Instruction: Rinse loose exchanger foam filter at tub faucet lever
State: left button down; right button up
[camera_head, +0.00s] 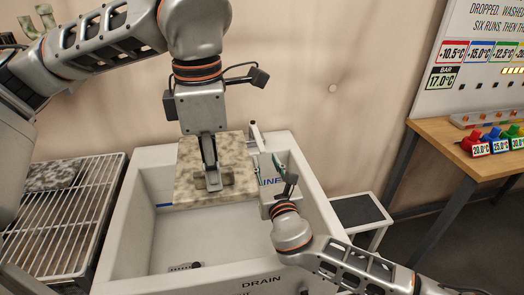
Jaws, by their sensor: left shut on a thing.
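A mottled beige-grey foam filter (188,160) is held as a flat slab over the back of the white tub (140,235). My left gripper (212,181) reaches down from above and is shut on the foam filter near its lower middle. A grey faucet (254,135) stands at the tub's back edge, just right of the slab; its lever is not clearly visible. My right gripper (280,172) is over the tub's right side, close to the faucet; its fingers are too small to judge. No water stream can be made out.
A wire rack (62,235) with another mottled slab (52,173) stands left of the tub. A drain fitting (184,267) lies in the tub floor. A small dark-topped stand (360,211) is right of the tub. A wooden table (470,150) with coloured weights stands further right.

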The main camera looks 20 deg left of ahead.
aim_at(263, 148)
jog(key=shift+x, duration=3.2)
jog(key=shift+d, duration=0.1)
jog(key=shift+w, duration=0.1)
grip_shut()
